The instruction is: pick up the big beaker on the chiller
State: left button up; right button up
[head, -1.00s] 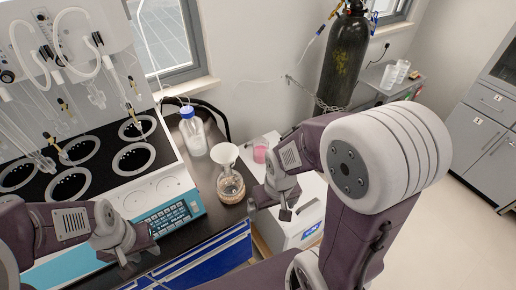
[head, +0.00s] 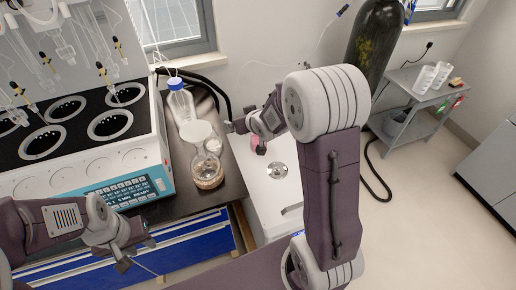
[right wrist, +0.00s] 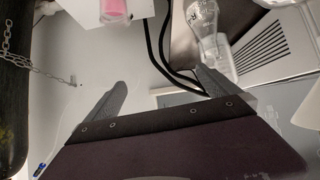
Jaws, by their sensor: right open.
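The big beaker with pink liquid (head: 259,146) stands on the white chiller (head: 256,190) in the head view, partly hidden by my right arm. In the right wrist view the pink beaker (right wrist: 115,10) is at the top edge, cut off by it. My right gripper (head: 236,127) is beside and above the beaker in the head view. In the right wrist view its fingers (right wrist: 158,92) are spread with nothing between them, and the beaker lies beyond them. My left gripper (head: 137,256) hangs in front of the blue drawers, its fingers apart and empty.
A round flask (head: 207,172) in a ring and a blue-capped bottle (head: 181,102) stand on the dark bench left of the chiller. The multi distiller (head: 75,160) fills the left. A black gas cylinder (head: 377,50) and a small grey cart (head: 425,95) stand behind right.

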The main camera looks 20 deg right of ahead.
jog(key=w+d+f+t+b, duration=0.1)
jog(key=d+f+b, duration=0.3)
jog(key=f, duration=0.5)
jog(key=w+d+f+t+b, duration=0.1)
jog(key=w+d+f+b, duration=0.3)
jog(key=f+b, duration=0.4)
jog(key=w+d+f+m+t+b, duration=0.1)
jog(key=d+f+b, duration=0.3)
jog(key=f, duration=0.8)
jog(key=shift+w+b, duration=0.85)
jog(key=shift+b, duration=0.25)
jog(key=shift+d, duration=0.1)
jog(key=shift+w, duration=0.15)
jog(key=x, duration=0.3)
jog(key=shift+w+f+b, duration=0.15)
jog(key=shift+w+b, duration=0.1)
jog(key=shift+b, duration=0.15)
jog(key=b+x, duration=0.2)
jog(key=x, duration=0.2)
jog(key=shift+w+d+f, duration=0.15)
jog(key=shift+w+f, duration=0.05)
jog(key=shift+f, duration=0.1)
jog(key=shift+w, duration=0.25)
pick_arm(q)
notch_tip(320, 180, down, 23)
